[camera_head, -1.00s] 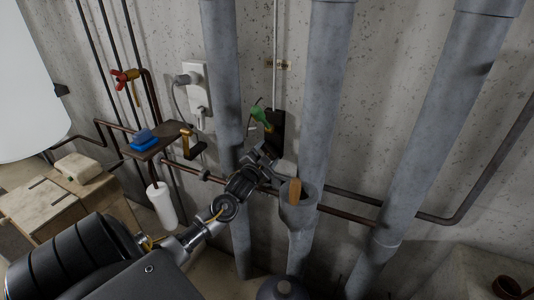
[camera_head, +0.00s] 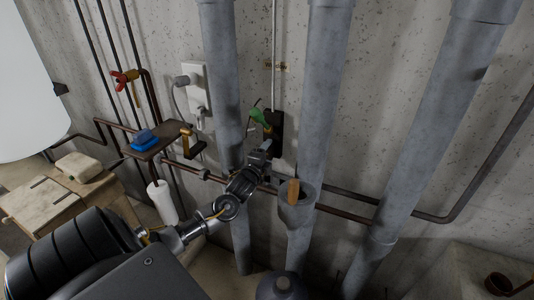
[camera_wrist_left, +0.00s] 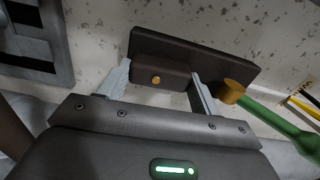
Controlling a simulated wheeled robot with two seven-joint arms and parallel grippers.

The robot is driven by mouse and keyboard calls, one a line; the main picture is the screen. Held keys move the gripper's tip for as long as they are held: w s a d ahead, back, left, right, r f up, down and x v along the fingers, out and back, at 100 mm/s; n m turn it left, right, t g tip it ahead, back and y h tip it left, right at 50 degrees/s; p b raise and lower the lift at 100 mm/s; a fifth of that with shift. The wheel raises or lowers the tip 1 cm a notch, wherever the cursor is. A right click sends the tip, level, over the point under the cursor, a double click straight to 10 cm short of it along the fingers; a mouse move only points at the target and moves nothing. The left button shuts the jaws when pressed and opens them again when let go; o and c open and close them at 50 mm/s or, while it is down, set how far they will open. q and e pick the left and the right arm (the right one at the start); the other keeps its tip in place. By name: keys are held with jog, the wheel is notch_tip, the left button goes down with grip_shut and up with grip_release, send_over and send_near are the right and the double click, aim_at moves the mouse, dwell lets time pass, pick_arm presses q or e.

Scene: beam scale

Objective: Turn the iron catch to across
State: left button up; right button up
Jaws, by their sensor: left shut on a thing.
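The iron catch (camera_wrist_left: 172,78) is a dark block with a small brass pin on a dark backing plate (camera_wrist_left: 225,62), fixed to the wall. In the wrist view the fingers of my left gripper (camera_wrist_left: 161,90) stand one on each side of the block and are shut on it. The block lies roughly along the plate in that view. In the head view my left gripper (camera_head: 266,147) is at the lower part of the dark plate (camera_head: 277,124) and hides much of the catch. My right gripper is not in view.
A green handle (camera_wrist_left: 270,117) with a brass end is close beside my right-hand finger; it also shows in the head view (camera_head: 259,116). Grey pipes (camera_head: 327,90) flank the plate. A grey pipe socket (camera_head: 297,212) holds a wooden-handled tool (camera_head: 293,190). A shelf (camera_head: 160,143) bears a blue block.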

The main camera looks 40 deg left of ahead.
pick_arm(q)
jog(key=shift+m, duration=0.3)
jog(key=o, duration=1)
jog(key=b+v, duration=0.2)
jog(key=v, duration=0.9)
jog(key=shift+w, duration=0.1)
